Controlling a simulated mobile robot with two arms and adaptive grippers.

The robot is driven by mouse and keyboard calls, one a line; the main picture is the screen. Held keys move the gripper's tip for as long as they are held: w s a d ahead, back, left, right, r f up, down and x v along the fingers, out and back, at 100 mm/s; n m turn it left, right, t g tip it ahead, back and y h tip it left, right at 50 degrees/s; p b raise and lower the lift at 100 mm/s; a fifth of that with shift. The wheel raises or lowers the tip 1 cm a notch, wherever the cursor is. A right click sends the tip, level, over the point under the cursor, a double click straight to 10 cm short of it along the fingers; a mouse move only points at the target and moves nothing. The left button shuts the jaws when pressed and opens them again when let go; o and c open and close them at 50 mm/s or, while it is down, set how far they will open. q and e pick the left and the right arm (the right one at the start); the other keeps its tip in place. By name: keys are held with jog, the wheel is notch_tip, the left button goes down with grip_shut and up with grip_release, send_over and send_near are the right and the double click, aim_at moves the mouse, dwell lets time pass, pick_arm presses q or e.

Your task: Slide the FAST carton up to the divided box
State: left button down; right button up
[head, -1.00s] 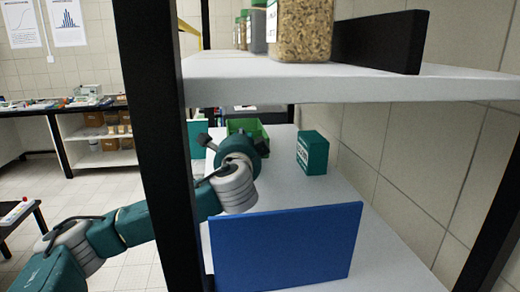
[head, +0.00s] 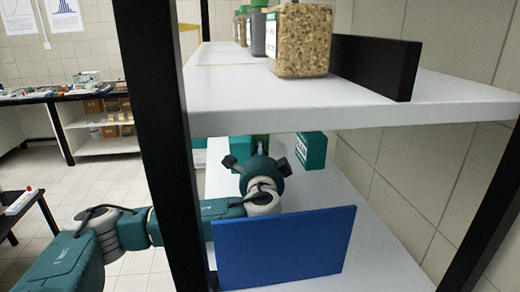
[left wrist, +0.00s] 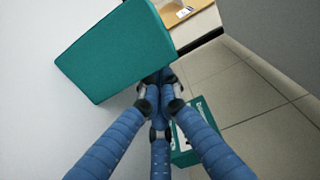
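The teal carton (head: 312,151) with white lettering stands upright on the lower shelf, near the wall. A green container (head: 263,140) shows only in part behind my left gripper; whether it is divided is hidden. My left gripper (head: 260,147) reaches over the lower shelf, left of the carton and apart from it in the head view. In the left wrist view its blue fingers (left wrist: 158,82) come together, with nothing visible between them. A large plain teal block (left wrist: 117,52) is close by their tips; contact is unclear. A labelled teal box (left wrist: 190,148) is partly hidden behind a finger. My right gripper is out of view.
A blue panel (head: 284,249) stands across the near part of the lower shelf. The upper shelf (head: 350,108) overhangs, holding a jar (head: 300,40) and a black block (head: 375,66). A black post (head: 157,130) stands at the left.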

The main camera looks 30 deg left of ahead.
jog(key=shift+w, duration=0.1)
pick_arm(q)
jog(key=shift+s+a+f+b, duration=0.1)
jog(key=shift+a+f+b, duration=0.2)
jog(key=shift+a, duration=0.4)
jog(key=shift+s+a+r, duration=0.1)
jog(key=shift+a, duration=0.2)
jog(key=shift+s+a+r, duration=0.1)
jog(key=shift+a+r, duration=0.05)
jog(key=shift+a, duration=0.05)
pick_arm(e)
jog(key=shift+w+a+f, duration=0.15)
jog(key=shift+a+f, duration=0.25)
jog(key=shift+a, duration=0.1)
